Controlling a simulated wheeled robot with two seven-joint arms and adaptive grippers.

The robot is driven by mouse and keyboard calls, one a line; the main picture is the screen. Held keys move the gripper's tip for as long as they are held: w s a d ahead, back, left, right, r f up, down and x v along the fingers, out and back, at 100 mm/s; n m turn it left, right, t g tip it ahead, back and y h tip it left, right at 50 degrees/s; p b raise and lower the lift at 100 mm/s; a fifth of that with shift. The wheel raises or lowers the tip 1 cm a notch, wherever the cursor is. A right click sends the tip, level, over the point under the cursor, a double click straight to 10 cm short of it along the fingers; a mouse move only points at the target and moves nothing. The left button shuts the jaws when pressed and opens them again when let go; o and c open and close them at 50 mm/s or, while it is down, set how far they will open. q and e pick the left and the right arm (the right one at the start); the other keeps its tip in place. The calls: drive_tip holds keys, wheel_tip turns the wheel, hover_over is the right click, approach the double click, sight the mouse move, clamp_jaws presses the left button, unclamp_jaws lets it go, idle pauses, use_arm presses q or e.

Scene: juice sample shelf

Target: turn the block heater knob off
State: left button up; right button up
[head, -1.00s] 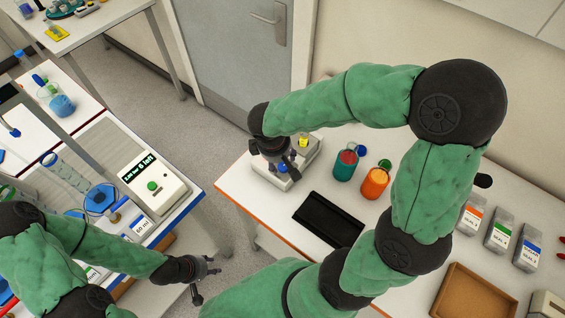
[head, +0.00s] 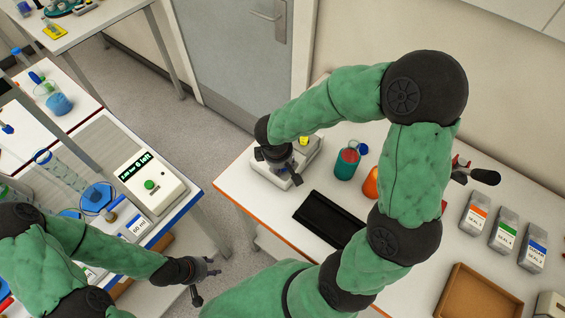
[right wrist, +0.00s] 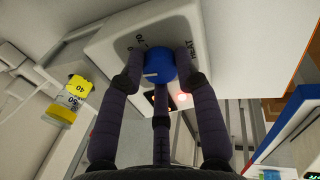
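The block heater (head: 287,177) is a pale box at the back left of the right table. In the right wrist view its white face (right wrist: 112,42) carries a blue knob (right wrist: 160,66) with a pale pointer line, the marks "0" and "70", the word "HEAT" and a glowing red light (right wrist: 182,97). My right gripper (right wrist: 160,58) has its fingers on both sides of the knob, close against it, and appears shut on it. The hand (head: 275,160) hides the knob in the head view. My left gripper (head: 207,282) is open and empty beside the left bench, far from the heater.
A yellow vial (head: 304,141) stands at the heater's back. A black tray (head: 329,219), a green jar (head: 347,163) and a partly hidden orange jar (head: 371,183) are nearby. Labelled seal boxes (head: 503,233) and a brown tray (head: 478,292) lie right.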

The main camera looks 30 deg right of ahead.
clamp_jaws()
drive_tip(key=n+p, duration=0.2)
drive_tip(key=n, duration=0.2)
drive_tip(key=shift+r+n+p, duration=0.1)
drive_tip(key=shift+n+p, duration=0.2)
drive_tip(key=n+p, duration=0.3)
drive_tip(key=n, duration=0.1)
drive_tip(key=shift+n, duration=0.3)
drive_tip(key=n+p, duration=0.3)
drive_tip(key=n, duration=0.1)
drive_tip(key=shift+g, duration=0.3)
drive_tip(key=shift+w+n+p, duration=0.1)
drive_tip(key=shift+n+p, duration=1.2)
drive_tip(key=shift+n, duration=1)
